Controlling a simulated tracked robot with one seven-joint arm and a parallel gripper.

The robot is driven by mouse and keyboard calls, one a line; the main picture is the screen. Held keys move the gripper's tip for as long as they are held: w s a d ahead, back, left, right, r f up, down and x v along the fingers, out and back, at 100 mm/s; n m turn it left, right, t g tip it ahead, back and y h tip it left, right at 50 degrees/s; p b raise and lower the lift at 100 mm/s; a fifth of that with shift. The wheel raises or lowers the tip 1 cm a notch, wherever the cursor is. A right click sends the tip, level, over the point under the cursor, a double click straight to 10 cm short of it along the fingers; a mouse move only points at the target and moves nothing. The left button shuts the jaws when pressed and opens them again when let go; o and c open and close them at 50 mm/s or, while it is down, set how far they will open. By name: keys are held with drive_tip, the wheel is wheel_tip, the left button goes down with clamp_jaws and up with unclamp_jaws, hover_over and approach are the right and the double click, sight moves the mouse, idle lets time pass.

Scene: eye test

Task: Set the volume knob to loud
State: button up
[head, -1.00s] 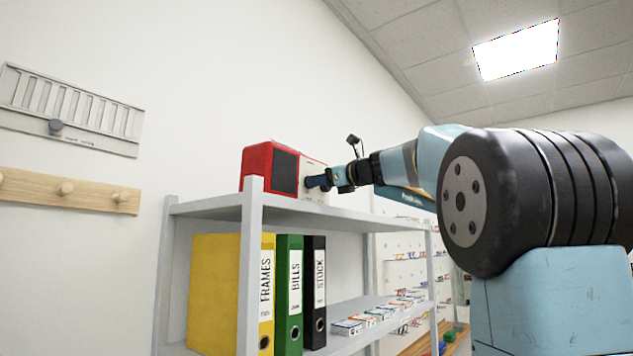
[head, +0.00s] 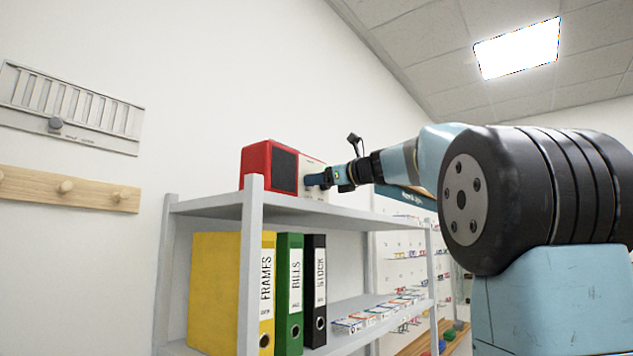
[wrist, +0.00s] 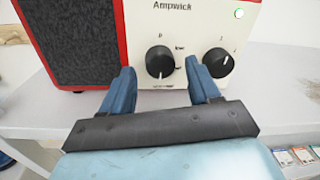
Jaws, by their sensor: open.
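The red radio-like box (head: 270,168) with a dark speaker grille and a pale front panel stands on the top shelf. It fills the top of the wrist view, marked "Ampwick" (wrist: 171,6). Its panel has a left black knob (wrist: 160,62) and a right black knob (wrist: 218,62). The left knob's white mark points down; the small print around it is too blurred to read surely. My gripper (wrist: 159,66) is open, its blue fingers on either side of the left knob, with visible gaps. In the head view my gripper (head: 316,180) is at the panel and hides the knobs.
The grey top shelf (head: 225,205) carries the box. Yellow, green and black binders (head: 292,290) stand below, beside flat small boxes (head: 375,315). A peg rail (head: 65,188) and a slider panel (head: 70,105) hang on the left wall. A small light (wrist: 239,13) shows on the panel.

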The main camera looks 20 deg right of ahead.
drive_tip(key=v, duration=1.3)
drive_tip(key=shift+s, duration=0.2)
drive_tip(key=shift+d+f, duration=0.1)
drive_tip(key=shift+f, duration=0.1)
drive_tip(key=s+a+f+n+g+h, duration=0.1)
drive_tip(key=s+a+f+n+g, duration=0.2)
drive_tip(key=f, duration=0.5)
drive_tip(key=s+a+f+n+g+h, duration=0.1)
drive_tip(key=s+a+f+n+h, duration=0.15)
drive_tip(key=s+f+n, duration=0.4)
drive_tip(key=s+a+f+n+g, duration=0.1)
drive_tip(key=a+f+n+g, duration=0.2)
drive_tip(key=f, duration=0.7)
drive_tip(key=s+f+n+g+h, duration=0.1)
drive_tip(key=s+f+n+h, duration=0.2)
drive_tip(key=s+f+n, duration=0.4)
drive_tip(key=s+f+n+g+h, duration=0.1)
drive_tip(key=s+f+n+h, duration=0.2)
drive_tip(key=s+f+n, duration=0.4)
wheel_tip(320, 180, down, 8)
drive_tip(key=shift+s+a+f, duration=0.1)
drive_tip(key=shift+s+a, duration=0.1)
drive_tip(key=shift+a, duration=0.05)
